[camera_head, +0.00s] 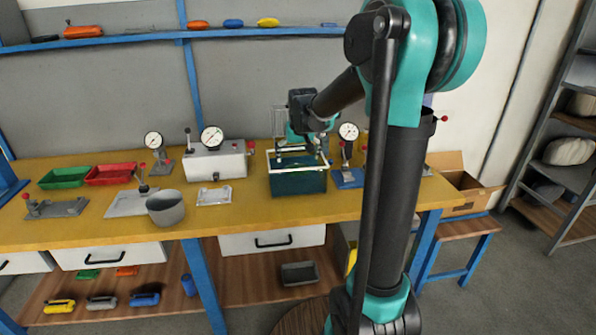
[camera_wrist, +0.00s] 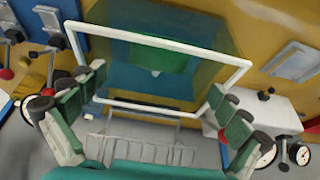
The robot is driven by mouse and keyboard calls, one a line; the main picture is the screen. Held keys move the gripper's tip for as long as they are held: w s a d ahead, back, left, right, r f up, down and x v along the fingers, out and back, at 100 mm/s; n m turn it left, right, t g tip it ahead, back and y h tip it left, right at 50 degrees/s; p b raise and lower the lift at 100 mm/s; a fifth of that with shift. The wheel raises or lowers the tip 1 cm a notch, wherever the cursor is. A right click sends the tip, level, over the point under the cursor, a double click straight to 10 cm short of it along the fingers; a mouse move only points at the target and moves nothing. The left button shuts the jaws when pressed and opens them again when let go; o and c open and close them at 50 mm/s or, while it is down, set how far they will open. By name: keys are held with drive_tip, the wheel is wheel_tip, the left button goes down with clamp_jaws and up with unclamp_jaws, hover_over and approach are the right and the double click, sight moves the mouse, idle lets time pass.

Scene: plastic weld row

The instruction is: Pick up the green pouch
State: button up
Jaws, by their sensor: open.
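My gripper (camera_head: 312,146) is over the dark green see-through box with a pale rim (camera_head: 298,182) on the yellow bench. In the wrist view my gripper (camera_wrist: 152,112) is open, its fingers wide apart at left and right, with nothing between the tips that I can see held. The box rim (camera_wrist: 160,43) spans the view beyond the fingers. A bright green patch (camera_wrist: 158,52) shows inside or through the box; I cannot tell if it is a pouch. A small green item (camera_head: 88,274) lies on the lower shelf, too small to identify surely.
Gauges (camera_head: 211,137), a white machine (camera_head: 215,160) and a grey bowl (camera_head: 165,208) stand left of the box. Green (camera_head: 65,177) and red (camera_head: 110,173) trays lie at the back left. A cardboard box (camera_head: 465,190) is at right.

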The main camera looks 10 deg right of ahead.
sight(298, 165)
drive_tip(key=shift+x, duration=2.3)
drive_tip(key=shift+d, duration=0.1)
drive_tip(key=shift+c, duration=0.6)
drive_tip(key=c, duration=0.9)
drive_tip(key=shift+r, duration=0.15)
wheel_tip(298, 165, up, 20)
drive_tip(key=shift+f, duration=0.1)
drive_tip(key=shift+s, duration=0.15)
